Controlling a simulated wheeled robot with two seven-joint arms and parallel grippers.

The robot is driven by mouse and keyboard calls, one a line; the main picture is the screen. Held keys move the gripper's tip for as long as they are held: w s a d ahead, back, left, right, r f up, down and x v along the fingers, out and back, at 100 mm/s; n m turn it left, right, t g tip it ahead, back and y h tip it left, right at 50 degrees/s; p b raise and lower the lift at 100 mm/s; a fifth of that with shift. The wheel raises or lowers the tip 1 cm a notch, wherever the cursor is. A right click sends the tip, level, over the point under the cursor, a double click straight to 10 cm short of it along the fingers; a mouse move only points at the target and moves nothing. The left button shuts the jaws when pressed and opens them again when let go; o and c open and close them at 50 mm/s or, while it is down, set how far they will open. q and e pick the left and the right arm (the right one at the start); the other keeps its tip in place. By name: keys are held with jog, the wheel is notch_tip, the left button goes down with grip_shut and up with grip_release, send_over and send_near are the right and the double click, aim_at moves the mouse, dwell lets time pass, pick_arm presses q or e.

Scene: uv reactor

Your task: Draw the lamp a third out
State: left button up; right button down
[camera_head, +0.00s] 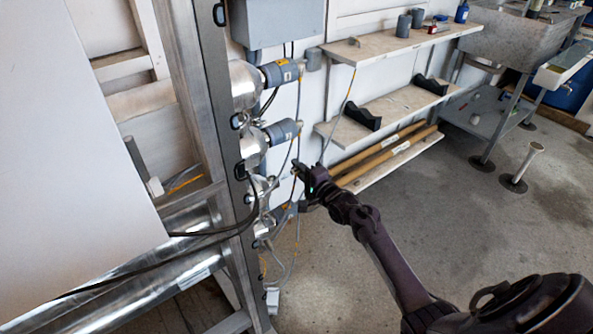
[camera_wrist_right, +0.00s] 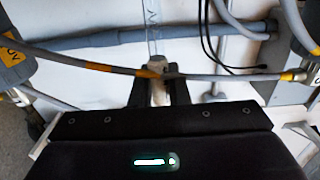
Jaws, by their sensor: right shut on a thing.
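My right gripper (camera_head: 300,171) is at the end of my dark arm, right of the silver reactor ends. In the right wrist view its fingers (camera_wrist_right: 159,92) are shut on a narrow whitish piece (camera_wrist_right: 158,88), which looks like the end of the lamp. The rest of the lamp is hidden, so how far out it stands cannot be told. A silver port (camera_head: 262,187) without a visible grey cap sits just left of the gripper. My left gripper is not in view.
Two grey-blue caps (camera_head: 281,73) (camera_head: 283,131) stick out above. A grey cable (camera_wrist_right: 95,64) with yellow-orange marks crosses at the fingers. Wall shelves (camera_head: 385,108) stand behind, with wooden poles (camera_head: 375,154) below. The floor (camera_head: 470,230) to the right is mostly clear.

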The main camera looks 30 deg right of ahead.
jog(key=shift+w+d+r+b, duration=0.15)
jog(key=shift+d+b, duration=0.1)
jog(key=shift+d, duration=0.75)
jog(key=shift+w+d+f+b, duration=0.15)
jog(key=shift+d+b, duration=0.15)
jog(key=shift+d, duration=0.65)
jog(key=shift+w+d+r+b, duration=0.15)
jog(key=shift+d+b, duration=0.1)
jog(key=shift+d, duration=0.75)
jog(key=d+b, duration=0.3)
jog(key=d, duration=0.3)
jog(key=shift+w, duration=0.4)
